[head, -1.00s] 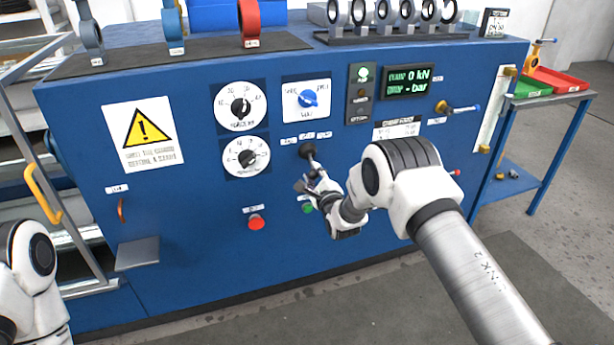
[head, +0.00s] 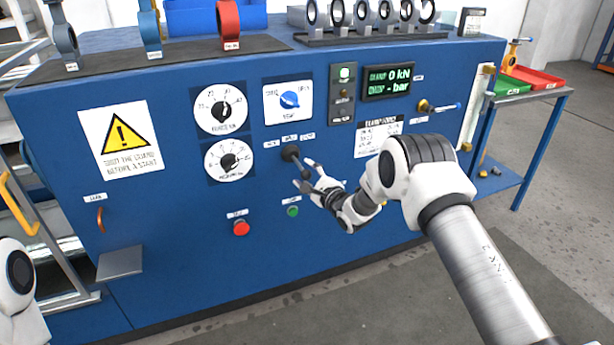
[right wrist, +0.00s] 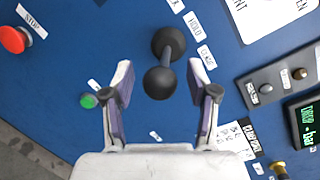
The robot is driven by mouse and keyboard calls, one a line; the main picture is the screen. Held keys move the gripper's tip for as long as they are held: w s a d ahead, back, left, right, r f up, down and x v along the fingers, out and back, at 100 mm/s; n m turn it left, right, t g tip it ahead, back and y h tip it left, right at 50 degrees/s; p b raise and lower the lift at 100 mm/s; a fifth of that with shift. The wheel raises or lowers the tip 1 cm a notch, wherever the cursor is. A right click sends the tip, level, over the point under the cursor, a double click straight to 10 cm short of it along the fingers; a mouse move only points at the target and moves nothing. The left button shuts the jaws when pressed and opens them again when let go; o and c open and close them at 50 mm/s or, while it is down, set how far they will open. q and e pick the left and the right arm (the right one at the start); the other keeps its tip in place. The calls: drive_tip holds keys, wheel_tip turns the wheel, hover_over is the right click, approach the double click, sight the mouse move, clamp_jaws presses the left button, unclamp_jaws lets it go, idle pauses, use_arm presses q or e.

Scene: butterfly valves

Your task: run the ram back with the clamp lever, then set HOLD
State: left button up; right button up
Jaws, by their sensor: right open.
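The clamp lever (head: 290,153) is a black lever with a round knob, standing out from the blue panel below a row of small labels. In the right wrist view its knob (right wrist: 160,83) shows between my fingers, with labels reading HOLD and CLOSE beside its base. I cannot tell which label it is set to. My right gripper (head: 304,173) is open at the lever, one finger on each side of the knob, with visible gaps and nothing gripped. My left arm shows only at the left edge; its gripper is out of view. The ram is not identifiable.
A red stop button (head: 241,228) and a green button (head: 292,211) sit below the lever. The display (head: 388,82) reads 0 kN and - bar. A small shelf (head: 120,262) juts out low left.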

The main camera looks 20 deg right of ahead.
drive_tip(key=v, duration=1.2)
